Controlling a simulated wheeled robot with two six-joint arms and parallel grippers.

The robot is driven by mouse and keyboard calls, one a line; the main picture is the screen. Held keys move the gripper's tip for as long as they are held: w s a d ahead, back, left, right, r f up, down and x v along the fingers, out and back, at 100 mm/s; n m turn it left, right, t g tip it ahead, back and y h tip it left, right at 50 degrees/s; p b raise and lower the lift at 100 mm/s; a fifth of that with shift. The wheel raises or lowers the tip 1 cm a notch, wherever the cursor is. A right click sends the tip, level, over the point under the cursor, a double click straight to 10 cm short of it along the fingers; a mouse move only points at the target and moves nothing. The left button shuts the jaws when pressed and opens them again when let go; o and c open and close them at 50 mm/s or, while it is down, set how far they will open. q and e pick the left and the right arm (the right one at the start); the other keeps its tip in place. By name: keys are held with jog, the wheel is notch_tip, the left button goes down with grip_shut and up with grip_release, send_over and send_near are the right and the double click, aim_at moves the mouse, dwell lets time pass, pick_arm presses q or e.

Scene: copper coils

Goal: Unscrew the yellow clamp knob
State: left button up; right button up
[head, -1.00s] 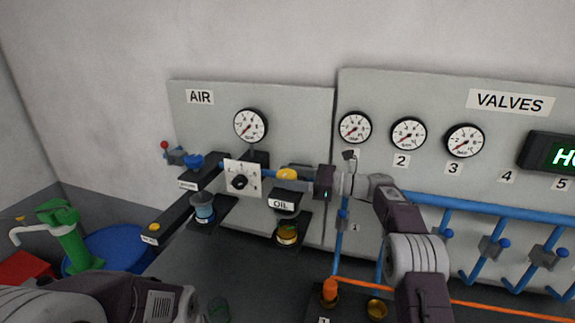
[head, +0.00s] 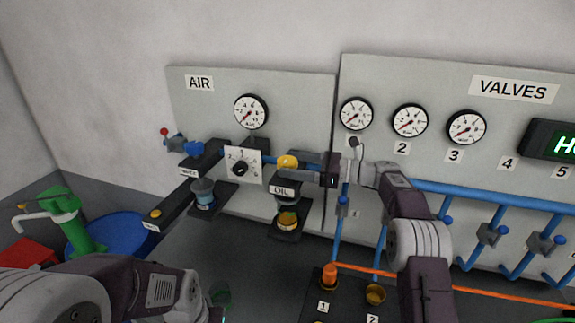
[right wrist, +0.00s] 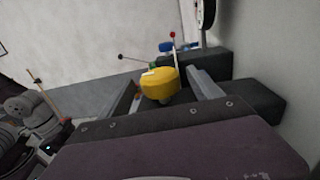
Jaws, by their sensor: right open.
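The yellow clamp knob (head: 288,161) sits on top of the black unit labelled OIL (head: 283,190), on the grey panel. It shows in the right wrist view as a rounded yellow cap (right wrist: 158,84) between my two grey fingers. My right gripper (head: 304,163) reaches in from the right at the knob's height, its fingers pointing left. The right gripper (right wrist: 165,92) is open, with the knob between or just beyond its fingertips; I cannot tell whether they touch it. My left arm is at the lower left; its fingers are out of view.
A pressure gauge (head: 251,111) and white dial plate (head: 243,165) are close by on the left. A blue pipe (head: 480,200) with several valves runs along the right panel. A black bar (head: 165,207) projects forward. A green pump (head: 66,215) stands at the left.

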jog(key=v, duration=0.7)
jog(key=shift+d+b, duration=0.25)
jog(key=shift+b, duration=0.1)
